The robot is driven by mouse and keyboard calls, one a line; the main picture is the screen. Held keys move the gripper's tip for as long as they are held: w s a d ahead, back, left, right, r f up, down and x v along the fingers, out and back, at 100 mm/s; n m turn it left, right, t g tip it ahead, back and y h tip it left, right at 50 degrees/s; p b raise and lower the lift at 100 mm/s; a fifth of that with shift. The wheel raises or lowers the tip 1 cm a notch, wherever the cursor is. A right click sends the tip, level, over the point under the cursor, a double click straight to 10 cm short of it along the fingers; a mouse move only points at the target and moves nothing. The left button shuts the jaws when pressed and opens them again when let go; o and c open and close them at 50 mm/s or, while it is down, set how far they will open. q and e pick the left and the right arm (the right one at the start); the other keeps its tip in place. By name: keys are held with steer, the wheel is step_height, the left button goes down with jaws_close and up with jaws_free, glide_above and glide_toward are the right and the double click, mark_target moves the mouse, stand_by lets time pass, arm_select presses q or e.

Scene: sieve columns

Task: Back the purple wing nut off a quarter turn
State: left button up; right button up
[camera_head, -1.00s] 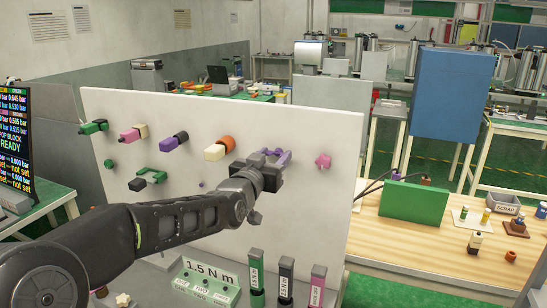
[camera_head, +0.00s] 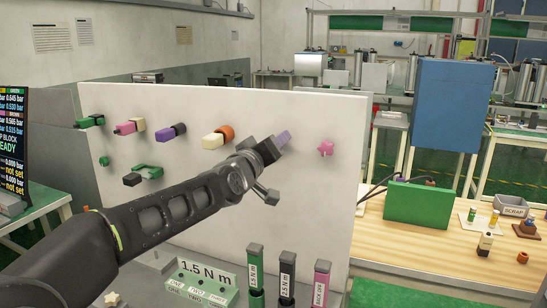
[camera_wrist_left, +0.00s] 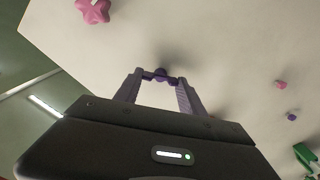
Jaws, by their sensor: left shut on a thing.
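The purple wing nut (camera_wrist_left: 161,75) is on the pale upright board (camera_wrist_left: 225,45), in the middle of the left wrist view. My left gripper (camera_head: 285,137) reaches the board from the lower left in the head view. Its two purplish fingers lean inward in the left wrist view, and their tips (camera_wrist_left: 161,77) are shut on the wing nut from both sides. In the head view the fingers are seen nearly edge-on and hide the nut. My right gripper is not in view.
A pink star knob (camera_head: 326,148) sits close right of my gripper. Several coloured fittings line the board's top, and a green-and-black fork-shaped fitting (camera_head: 146,174) is lower left. Labelled tools (camera_head: 287,275) stand below. The board between gripper and lower right edge is bare.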

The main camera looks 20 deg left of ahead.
arm_select(q)
steer(key=n+b, duration=0.3)
steer(key=n, duration=0.8)
steer(key=shift+a+f, duration=0.1)
stand_by(0.5)
steer(key=o, duration=1.4)
steer(key=shift+c, duration=0.2)
